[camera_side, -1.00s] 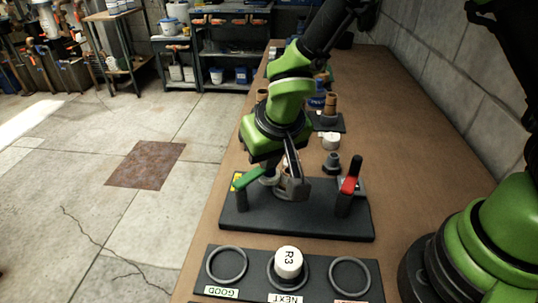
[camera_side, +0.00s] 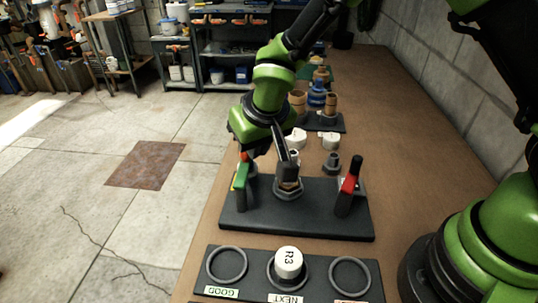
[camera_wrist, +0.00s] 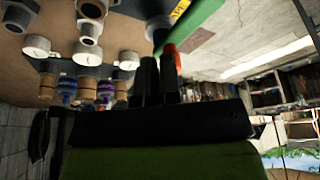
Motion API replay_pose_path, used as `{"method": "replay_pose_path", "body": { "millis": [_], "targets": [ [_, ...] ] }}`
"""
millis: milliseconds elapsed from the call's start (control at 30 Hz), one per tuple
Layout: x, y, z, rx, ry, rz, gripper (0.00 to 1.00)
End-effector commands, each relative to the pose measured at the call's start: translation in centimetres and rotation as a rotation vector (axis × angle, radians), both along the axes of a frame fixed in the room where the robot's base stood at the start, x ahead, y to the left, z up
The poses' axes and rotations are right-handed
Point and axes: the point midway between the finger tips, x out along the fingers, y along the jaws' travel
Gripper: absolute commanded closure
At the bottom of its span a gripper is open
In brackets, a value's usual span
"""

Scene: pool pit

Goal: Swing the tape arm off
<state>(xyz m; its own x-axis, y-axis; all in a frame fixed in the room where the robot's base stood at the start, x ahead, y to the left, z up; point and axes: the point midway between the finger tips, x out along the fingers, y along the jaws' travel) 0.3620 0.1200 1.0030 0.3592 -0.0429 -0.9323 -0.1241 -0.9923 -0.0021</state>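The tape arm is the green bar (camera_side: 241,176) on the left post of the dark fixture plate (camera_side: 300,222). It points toward the back, clear of the grey hex fitting (camera_side: 288,192) in the middle. In the wrist view the green bar (camera_wrist: 195,24) runs past my fingertips, and a yellow label shows beside it. My gripper (camera_wrist: 158,68) is at the bar, with its two black fingers close together and nothing visible between them. A red tip (camera_wrist: 171,50) shows right by the fingertips; I cannot tell whether they touch it. In the side view my wrist partly hides the fingers.
A red-handled arm (camera_side: 350,183) stands on the fixture's right post. In front is a board with rings (camera_side: 227,264) and a white R3 cap (camera_side: 288,262). White caps, a grey fitting (camera_side: 332,164) and copper pieces stand behind. The table's right side is clear.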

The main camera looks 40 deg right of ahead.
Motion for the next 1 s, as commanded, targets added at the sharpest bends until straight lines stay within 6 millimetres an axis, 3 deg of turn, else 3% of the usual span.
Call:
{"method": "replay_pose_path", "body": {
  "millis": [1000],
  "targets": [
    [0.51, -0.20, -0.30, -0.006, 0.009, -0.008, 1.00]
  ]
}}
